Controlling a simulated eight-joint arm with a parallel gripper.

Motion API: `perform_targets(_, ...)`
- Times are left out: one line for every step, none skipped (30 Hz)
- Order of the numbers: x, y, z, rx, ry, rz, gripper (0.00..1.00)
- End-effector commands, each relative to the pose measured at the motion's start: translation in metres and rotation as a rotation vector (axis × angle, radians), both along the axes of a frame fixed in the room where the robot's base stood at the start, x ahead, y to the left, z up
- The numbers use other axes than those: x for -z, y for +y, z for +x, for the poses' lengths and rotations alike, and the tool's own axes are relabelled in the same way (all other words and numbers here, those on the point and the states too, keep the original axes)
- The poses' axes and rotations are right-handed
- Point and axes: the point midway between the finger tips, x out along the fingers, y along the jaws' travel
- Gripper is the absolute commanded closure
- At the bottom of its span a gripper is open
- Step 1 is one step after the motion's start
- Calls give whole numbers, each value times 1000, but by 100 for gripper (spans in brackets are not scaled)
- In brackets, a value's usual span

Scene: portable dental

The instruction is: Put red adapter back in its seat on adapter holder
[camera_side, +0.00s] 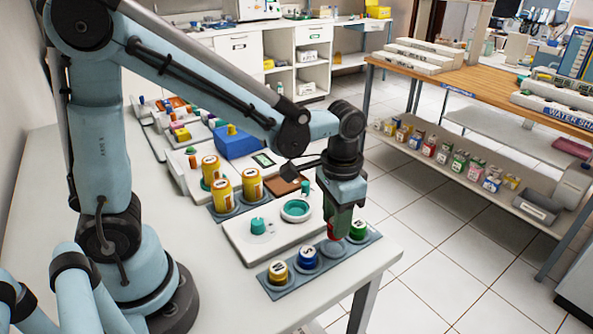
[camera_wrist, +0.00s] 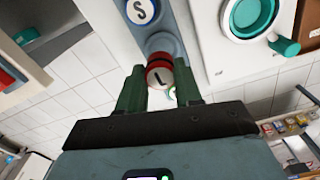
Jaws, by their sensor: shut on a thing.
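The red adapter (camera_wrist: 158,72), with a white top marked L, is between the two green fingers of my gripper (camera_wrist: 158,92) in the wrist view. My gripper is shut on it. In the side view my gripper (camera_side: 338,222) points down above the adapter holder, and only a little of the red adapter (camera_side: 332,233) shows below it. The grey-blue adapter holder (camera_side: 289,285) carries a yellow adapter (camera_side: 278,272), a blue adapter (camera_side: 308,257) and a green adapter (camera_side: 358,230). An empty round seat (camera_side: 333,248) lies between the blue and green ones. The gap below the red adapter is hard to judge.
A white device with a teal ring (camera_side: 296,209) and a teal knob (camera_side: 258,225) stands behind the holder. Several tall yellow cylinders (camera_side: 251,186) stand behind it to the left. The table's front edge is close to the holder. The white table in front left is clear.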

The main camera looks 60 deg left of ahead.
Motion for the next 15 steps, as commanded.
perform_targets(2, 2, 2, 0, 0, 0, 100)
perform_targets(3, 3, 3, 0, 0, 0, 100)
perform_targets(5, 3, 3, 1, 0, 0, 100)
perform_targets(7, 4, 3, 1, 0, 0, 100)
perform_targets(10, 4, 3, 1, 0, 0, 100)
perform_targets(14, 3, 3, 1, 0, 0, 100)
perform_targets(18, 3, 3, 1, 0, 0, 100)
perform_targets(22, 3, 3, 1, 0, 0, 100)
perform_targets(27, 3, 3, 1, 0, 0, 100)
perform_targets(31, 3, 3, 1, 0, 0, 100)
perform_targets(34, 3, 3, 1, 0, 0, 100)
perform_targets(37, 3, 3, 1, 0, 0, 100)
perform_targets(39, 3, 3, 1, 0, 0, 100)
perform_targets(41, 3, 3, 1, 0, 0, 100)
perform_targets(42, 3, 3, 1, 0, 0, 100)
